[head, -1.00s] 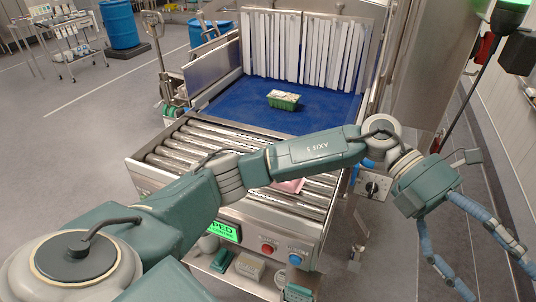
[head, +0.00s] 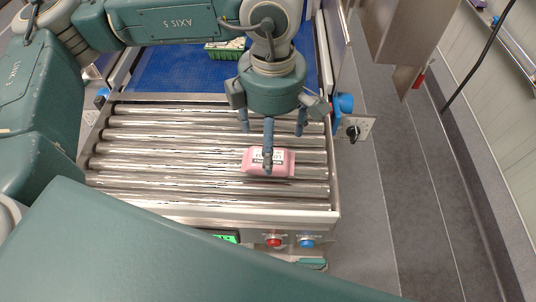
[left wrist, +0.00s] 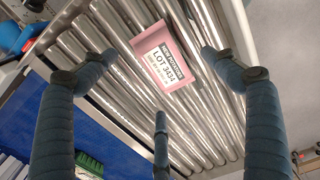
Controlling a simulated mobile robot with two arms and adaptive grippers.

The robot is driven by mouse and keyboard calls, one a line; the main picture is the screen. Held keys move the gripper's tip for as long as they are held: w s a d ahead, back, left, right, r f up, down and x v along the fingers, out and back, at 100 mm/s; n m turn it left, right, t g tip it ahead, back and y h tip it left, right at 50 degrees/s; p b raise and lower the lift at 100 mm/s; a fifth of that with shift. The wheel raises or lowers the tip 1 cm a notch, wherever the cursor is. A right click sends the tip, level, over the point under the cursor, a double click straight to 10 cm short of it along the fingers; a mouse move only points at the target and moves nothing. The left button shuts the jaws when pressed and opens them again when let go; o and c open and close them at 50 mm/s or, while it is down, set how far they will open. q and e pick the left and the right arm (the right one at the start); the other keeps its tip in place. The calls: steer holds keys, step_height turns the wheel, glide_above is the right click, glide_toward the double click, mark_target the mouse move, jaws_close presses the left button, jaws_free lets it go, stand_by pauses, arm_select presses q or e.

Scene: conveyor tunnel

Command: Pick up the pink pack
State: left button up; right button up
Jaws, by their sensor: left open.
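The pink pack (head: 283,162) lies on the conveyor's metal rollers, toward their right end. It has a white label; in the left wrist view the pack (left wrist: 167,58) shows "LOT 3434" printed on it. My left gripper (head: 270,143) hangs over the pack, its blue-grey fingers pointing down and spread. One finger passes in front of the pack in the head view; I cannot tell if it touches. In the left wrist view the open fingers (left wrist: 158,76) spread to both sides and below the pack, with nothing held. My right gripper is not in view.
The roller bed (head: 170,165) is otherwise clear. Behind it lies a blue belt (head: 175,72) with a green-and-white pack (head: 224,50), partly hidden by my arm. A red button (head: 273,242) and a blue button (head: 306,243) sit on the front panel. A switch box (head: 353,131) is at right.

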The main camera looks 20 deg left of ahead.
arm_select(q)
steer(key=shift+w+a+f+p, duration=0.1)
steer(key=shift+a+f+p, duration=0.1)
steer(key=shift+f+p, duration=0.4)
steer(key=shift+a+f+p, duration=0.2)
steer(key=shift+f+p, duration=0.35)
steer(key=shift+f, duration=0.05)
step_height(320, 180, down, 2)
steer(key=shift+w+f+p, duration=0.15)
steer(key=shift+f+p, duration=0.05)
steer(key=shift+p, duration=0.25)
steer(key=shift+f, duration=0.5)
steer(key=shift+c, duration=0.5)
steer(key=shift+d, duration=0.1)
steer(key=c, duration=1.3)
steer(key=shift+c, duration=0.2)
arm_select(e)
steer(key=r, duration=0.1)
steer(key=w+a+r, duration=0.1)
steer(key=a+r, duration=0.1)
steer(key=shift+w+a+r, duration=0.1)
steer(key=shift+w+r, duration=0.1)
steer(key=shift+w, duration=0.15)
